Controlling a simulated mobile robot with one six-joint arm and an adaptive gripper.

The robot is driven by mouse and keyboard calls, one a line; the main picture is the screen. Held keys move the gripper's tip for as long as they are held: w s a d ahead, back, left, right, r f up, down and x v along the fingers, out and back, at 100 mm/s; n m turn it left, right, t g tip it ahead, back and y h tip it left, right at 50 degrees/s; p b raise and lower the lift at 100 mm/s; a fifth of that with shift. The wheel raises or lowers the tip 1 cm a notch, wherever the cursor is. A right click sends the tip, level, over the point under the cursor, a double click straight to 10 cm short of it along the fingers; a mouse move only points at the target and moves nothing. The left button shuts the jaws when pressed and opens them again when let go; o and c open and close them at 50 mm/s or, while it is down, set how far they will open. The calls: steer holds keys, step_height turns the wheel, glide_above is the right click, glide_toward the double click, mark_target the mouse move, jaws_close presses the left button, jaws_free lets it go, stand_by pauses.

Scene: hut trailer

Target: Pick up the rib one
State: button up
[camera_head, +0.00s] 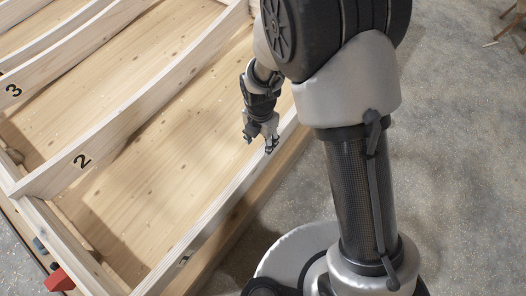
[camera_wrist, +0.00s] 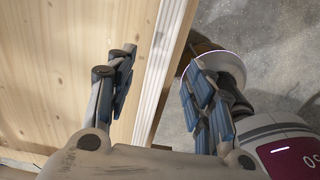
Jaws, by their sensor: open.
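The nearest rib (camera_head: 217,210) is a long pale wooden beam along the near side of the frame. A small dark mark near its lower end is too small to read; ribs "2" and "3" lie behind it, so this appears to be rib one. My gripper (camera_head: 259,143) is open and empty, pointing down at the upper part of this rib. In the wrist view, my gripper (camera_wrist: 160,68) has one finger on each side of the rib's pale edge (camera_wrist: 158,80). I cannot tell whether either finger touches it.
Rib 2 (camera_head: 125,128) and rib 3 (camera_head: 62,58) stand behind, over a wooden panel (camera_head: 150,185). A side beam (camera_head: 65,245) closes the frame at left, with a red object (camera_head: 59,280) beside it. Grey floor (camera_head: 460,150) is open at right.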

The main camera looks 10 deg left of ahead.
mark_target(262, 155)
steer(key=f+b, duration=0.1)
steer(key=f, duration=0.3)
steer(key=f+b, duration=0.1)
steer(key=f, duration=0.3)
steer(key=f+b, duration=0.2)
steer(key=f, duration=0.2)
steer(key=shift+w+d+f, duration=0.15)
steer(key=shift+w, duration=0.1)
steer(key=shift+c, duration=0.2)
jaws_close()
